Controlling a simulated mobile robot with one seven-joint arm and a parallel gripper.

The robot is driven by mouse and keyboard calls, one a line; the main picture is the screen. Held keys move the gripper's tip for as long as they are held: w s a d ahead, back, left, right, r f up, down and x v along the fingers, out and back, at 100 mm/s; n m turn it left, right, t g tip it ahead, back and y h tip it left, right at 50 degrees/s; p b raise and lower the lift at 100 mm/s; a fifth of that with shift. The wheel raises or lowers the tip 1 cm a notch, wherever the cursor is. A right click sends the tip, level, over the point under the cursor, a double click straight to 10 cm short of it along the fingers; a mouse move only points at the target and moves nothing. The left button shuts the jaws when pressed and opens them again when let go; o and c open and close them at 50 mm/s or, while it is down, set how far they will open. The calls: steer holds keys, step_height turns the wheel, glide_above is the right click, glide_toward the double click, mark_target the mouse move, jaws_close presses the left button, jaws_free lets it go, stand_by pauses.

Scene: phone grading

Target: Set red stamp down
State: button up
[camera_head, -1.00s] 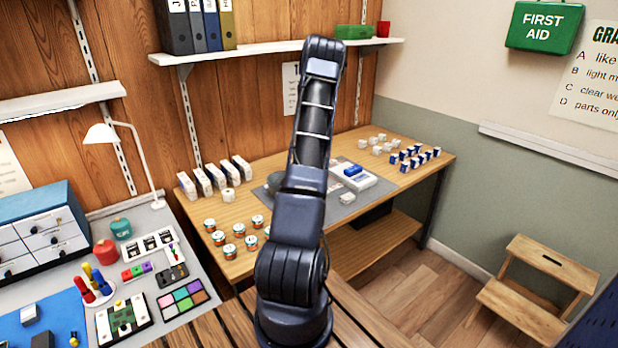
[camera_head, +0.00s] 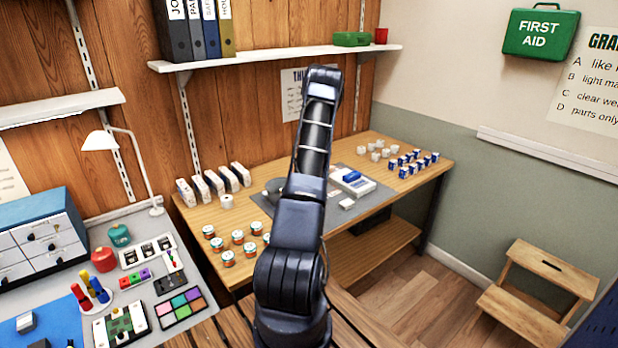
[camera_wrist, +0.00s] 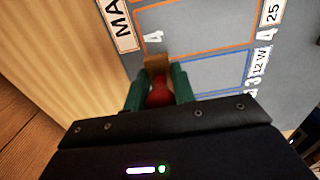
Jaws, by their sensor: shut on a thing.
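In the wrist view my gripper (camera_wrist: 158,84) has its green fingers closed on the red stamp (camera_wrist: 159,97). Its red handle sits between the fingers, and a brown block shows beyond it. The stamp is over or at the edge of the grey mat (camera_wrist: 205,75), near a printed "4"; whether it touches the surface I cannot tell. The mat has orange and blue outlined areas. In the head view the grey mat (camera_head: 372,206) lies on the wooden table, and my arm hides the gripper and stamp.
On the wooden table (camera_head: 400,195) stand several tins (camera_head: 237,237) at front left, white boxes (camera_head: 215,182) at the back left, and blue-and-white boxes (camera_head: 403,172) at the right. A white device with a blue top (camera_head: 353,182) sits on the mat.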

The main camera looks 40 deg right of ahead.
steer(key=shift+f, duration=2.2)
steer(key=o, duration=1)
steer(key=shift+f, duration=0.1)
